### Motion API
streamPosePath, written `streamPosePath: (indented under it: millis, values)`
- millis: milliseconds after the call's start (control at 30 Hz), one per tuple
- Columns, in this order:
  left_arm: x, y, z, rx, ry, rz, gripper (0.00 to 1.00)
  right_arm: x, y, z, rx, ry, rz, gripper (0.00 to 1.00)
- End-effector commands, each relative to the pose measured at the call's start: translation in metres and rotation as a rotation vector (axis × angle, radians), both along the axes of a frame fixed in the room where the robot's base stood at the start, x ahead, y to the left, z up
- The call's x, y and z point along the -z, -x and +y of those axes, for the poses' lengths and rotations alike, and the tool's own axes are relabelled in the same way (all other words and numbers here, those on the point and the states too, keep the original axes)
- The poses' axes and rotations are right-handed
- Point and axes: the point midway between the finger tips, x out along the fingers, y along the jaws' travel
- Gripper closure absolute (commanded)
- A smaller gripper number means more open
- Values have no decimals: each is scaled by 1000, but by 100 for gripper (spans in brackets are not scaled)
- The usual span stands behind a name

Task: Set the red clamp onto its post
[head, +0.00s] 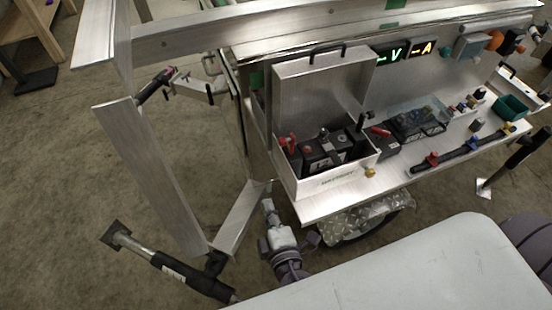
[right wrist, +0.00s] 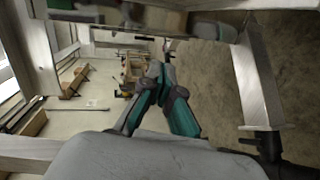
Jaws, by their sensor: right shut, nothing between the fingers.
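A black battery (head: 335,148) sits in the open aluminium box (head: 335,180) on the trailer. A red clamp-like piece (head: 288,143) stands at the battery's left end, against the box wall. I cannot tell whether it is on a post. A small red cap (head: 308,150) shows beside it on the battery top. My right gripper (head: 268,204) is below and in front of the box, outside it and apart from the battery. In the right wrist view its fingers (right wrist: 159,72) are shut together and empty. My left gripper is not in view.
The box lid (head: 320,90) stands open behind the battery. To the right, the trailer shelf holds a black unit with a red part (head: 381,131), a dark bar (head: 465,152) and a green bin (head: 510,107). Aluminium drawbar beams (head: 155,180) lie left of my gripper.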

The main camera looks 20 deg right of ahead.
Motion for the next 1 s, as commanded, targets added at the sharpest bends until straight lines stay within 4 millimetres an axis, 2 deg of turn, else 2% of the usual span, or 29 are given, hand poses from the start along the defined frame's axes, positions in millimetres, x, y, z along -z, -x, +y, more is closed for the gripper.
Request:
streamPosePath:
  millis: [33,100,233,667,867,1000]
  values:
    - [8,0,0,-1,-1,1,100,-19,-1,-2,10,24,-58,100]
    - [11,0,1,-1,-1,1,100,-43,-1,-4,20,53,-116,100]
    - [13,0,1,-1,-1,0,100,-68,-1,-6,33,81,-173,100]
    - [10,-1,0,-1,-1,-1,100,-73,-4,-7,36,87,-184,100]
    - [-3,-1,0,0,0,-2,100,-77,-29,-10,37,87,-184,100]
    - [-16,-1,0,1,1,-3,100,-77,-60,-13,37,87,-185,100]
